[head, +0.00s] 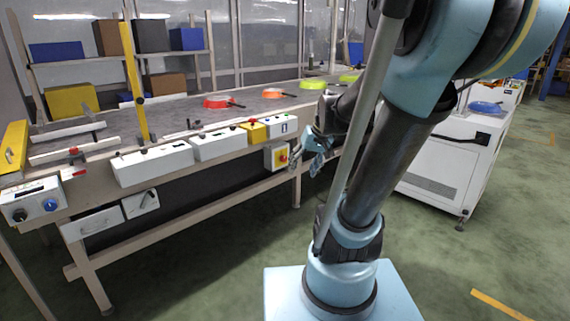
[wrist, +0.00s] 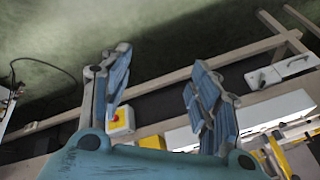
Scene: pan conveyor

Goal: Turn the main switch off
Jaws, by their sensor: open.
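A white box with a yellow face and a red knob (head: 282,157), which looks like the main switch, is mounted on the front of the conveyor table below its edge. It also shows in the wrist view (wrist: 121,118), just beside the left finger. I cannot tell which way the knob is turned. My gripper (head: 303,158) is close to the right of this box in the head view. In the wrist view my gripper (wrist: 160,72) is open, its two blue fingers wide apart with nothing between them. Part of the box is hidden behind the left finger there.
The table front carries white control boxes (head: 152,165), a yellow box (head: 253,132), a grey-handled switch plate (head: 140,203) and a box with black and blue knobs (head: 33,203). A white cabinet (head: 455,160) stands right; floor between is clear.

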